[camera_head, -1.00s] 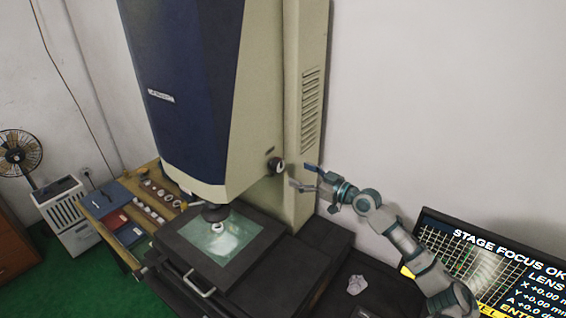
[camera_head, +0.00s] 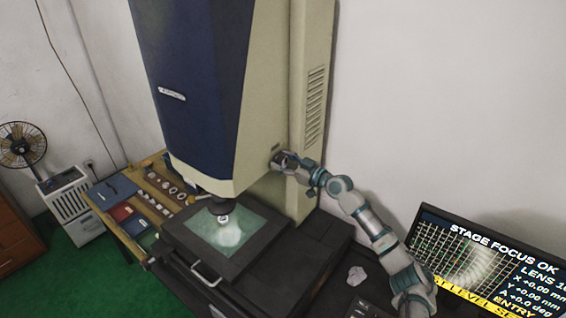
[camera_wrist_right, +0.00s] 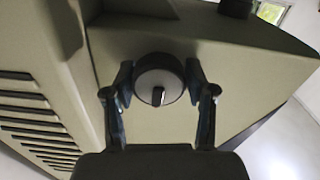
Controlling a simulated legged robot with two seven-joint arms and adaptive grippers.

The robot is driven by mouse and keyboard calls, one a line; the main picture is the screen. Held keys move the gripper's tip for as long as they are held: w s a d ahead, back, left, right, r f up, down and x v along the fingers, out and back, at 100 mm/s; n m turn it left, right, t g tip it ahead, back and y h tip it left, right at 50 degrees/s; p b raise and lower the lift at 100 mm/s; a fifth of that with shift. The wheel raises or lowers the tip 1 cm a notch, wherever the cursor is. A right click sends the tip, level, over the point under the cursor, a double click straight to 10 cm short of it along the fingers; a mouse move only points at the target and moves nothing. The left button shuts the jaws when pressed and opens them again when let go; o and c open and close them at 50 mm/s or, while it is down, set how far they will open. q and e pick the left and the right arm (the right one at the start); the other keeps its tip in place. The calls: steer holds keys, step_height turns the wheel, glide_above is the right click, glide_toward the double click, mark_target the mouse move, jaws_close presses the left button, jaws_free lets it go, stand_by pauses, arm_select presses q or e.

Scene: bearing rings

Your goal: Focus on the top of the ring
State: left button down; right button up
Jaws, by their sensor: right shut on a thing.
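The measuring machine (camera_head: 205,95) stands in the middle, with a dark blue and cream housing. A ring (camera_head: 222,218) sits on the lit glass stage (camera_head: 195,224), just under the lens, which partly covers it. A round focus knob (camera_wrist_right: 160,78) with a dark rim and pale face is on the side of the cream housing. My right gripper (camera_head: 284,160) is at the knob; in the right wrist view its two fingers (camera_wrist_right: 160,92) stand on either side of the knob, shut on it. My left gripper is in neither view.
A monitor (camera_head: 480,262) at the lower right reads "STAGE FOCUS OK". A wooden table (camera_head: 127,238) at the left holds several rings and coloured trays. A crumpled pale piece (camera_head: 356,274) lies on the dark bench. A fan (camera_head: 22,143) stands far left.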

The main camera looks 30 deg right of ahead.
steer(key=shift+a+f, duration=0.1)
steer(key=shift+a, duration=0.1)
steer(key=c, duration=0.3)
steer(key=shift+d+f, duration=0.2)
steer(key=shift+d, duration=0.1)
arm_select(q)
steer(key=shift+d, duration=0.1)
